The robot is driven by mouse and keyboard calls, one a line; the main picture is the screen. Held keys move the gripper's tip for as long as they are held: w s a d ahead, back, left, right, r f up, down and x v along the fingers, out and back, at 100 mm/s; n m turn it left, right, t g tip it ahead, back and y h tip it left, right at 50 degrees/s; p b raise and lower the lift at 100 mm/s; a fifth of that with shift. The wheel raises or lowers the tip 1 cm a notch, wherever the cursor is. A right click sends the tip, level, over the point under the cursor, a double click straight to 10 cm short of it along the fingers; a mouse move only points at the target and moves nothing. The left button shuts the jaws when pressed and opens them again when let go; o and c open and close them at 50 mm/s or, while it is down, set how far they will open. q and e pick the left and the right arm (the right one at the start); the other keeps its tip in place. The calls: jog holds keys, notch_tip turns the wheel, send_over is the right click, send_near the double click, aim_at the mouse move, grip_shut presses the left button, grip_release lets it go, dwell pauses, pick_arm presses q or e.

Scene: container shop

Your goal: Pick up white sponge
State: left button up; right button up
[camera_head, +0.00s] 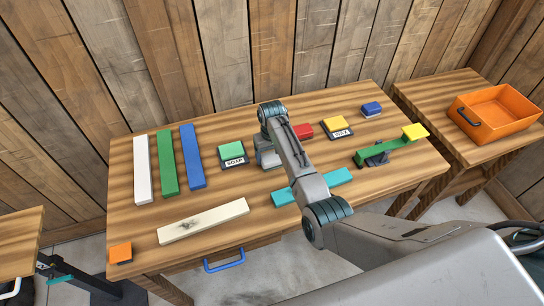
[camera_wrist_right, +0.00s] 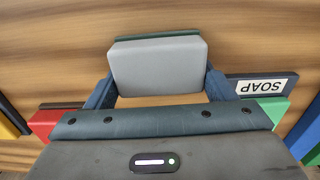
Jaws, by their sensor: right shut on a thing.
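The white sponge (camera_wrist_right: 157,67) shows in the right wrist view as a pale grey-white block with a thin dark green layer along its far edge. My right gripper (camera_wrist_right: 160,84) has a dark blue finger on each side of it and is shut on it. In the head view my right gripper (camera_head: 268,152) is over the middle of the table, pointing down, and my arm hides most of it. I cannot tell whether the sponge still touches the table. My left gripper is not in view.
On the wooden table (camera_head: 300,235) are a green sponge by a SOAP label (camera_head: 233,160), a red block (camera_head: 303,131), a yellow sponge with a label (camera_head: 338,122), a blue sponge (camera_head: 371,109), several long bars and an orange block (camera_head: 120,252). An orange bin (camera_head: 496,132) stands right.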

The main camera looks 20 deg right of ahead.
aim_at(272, 153)
notch_tip(272, 153, up, 3)
jog(key=shift+r+b, duration=0.1)
jog(key=shift+b, duration=0.75)
jog(key=s, duration=0.4)
jog(key=s+b, duration=0.1)
jog(key=s, duration=0.3)
jog(key=s+a+r+b, duration=0.1)
jog(key=s, duration=0.4)
jog(key=shift+s+r+p, duration=0.15)
jog(key=shift+s, duration=0.4)
jog(key=shift+s+r+p, duration=0.15)
jog(key=shift+s, duration=0.8)
